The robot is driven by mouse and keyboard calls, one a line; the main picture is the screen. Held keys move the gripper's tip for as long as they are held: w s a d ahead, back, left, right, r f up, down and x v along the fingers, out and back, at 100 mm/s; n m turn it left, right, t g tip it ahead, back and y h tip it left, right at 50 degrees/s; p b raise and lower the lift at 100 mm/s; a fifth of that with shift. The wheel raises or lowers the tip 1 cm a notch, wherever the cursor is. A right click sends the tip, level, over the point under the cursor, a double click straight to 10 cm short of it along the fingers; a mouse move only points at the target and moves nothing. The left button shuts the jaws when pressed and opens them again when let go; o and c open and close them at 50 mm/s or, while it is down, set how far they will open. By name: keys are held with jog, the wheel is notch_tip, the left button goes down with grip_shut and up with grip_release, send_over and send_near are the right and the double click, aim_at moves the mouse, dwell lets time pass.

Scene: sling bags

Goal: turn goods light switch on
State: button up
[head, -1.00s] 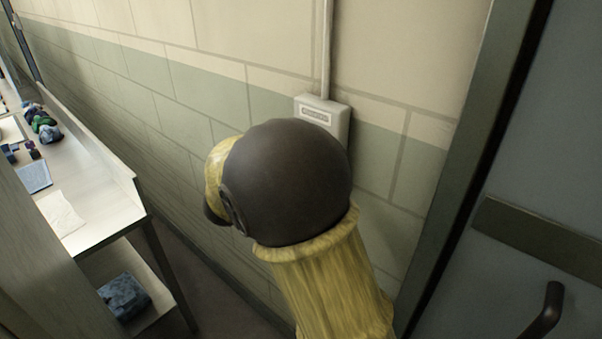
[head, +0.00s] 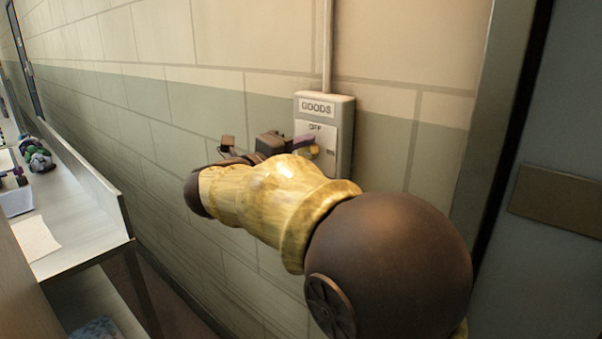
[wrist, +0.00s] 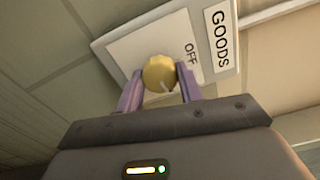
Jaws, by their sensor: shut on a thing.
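The goods light switch is a pale wall box (head: 343,140) with a label reading GOODS and the word OFF below it. Its round yellow knob (wrist: 159,72) shows in the wrist view, with a light pointer mark on its lower part, away from the word OFF. My gripper (wrist: 160,80) has its two purple fingers on either side of the knob, shut on it. In the head view my gripper (head: 304,142) reaches the box from the left, and the fingers and arm hide part of the knob.
A pale conduit (head: 327,45) runs up the wall from the box. A door with a dark frame stands at the right. A white bench (head: 85,215) with several small items is at the left. The wall around the box is clear.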

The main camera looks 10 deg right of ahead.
jog(key=shift+f+m+b, duration=0.15)
jog(key=shift+m+b, duration=0.35)
jog(key=shift+b, duration=0.1)
jog(key=o, duration=1)
jog(key=v, duration=1.7)
jog(key=shift+s+a, duration=0.15)
jog(key=shift+a, duration=0.05)
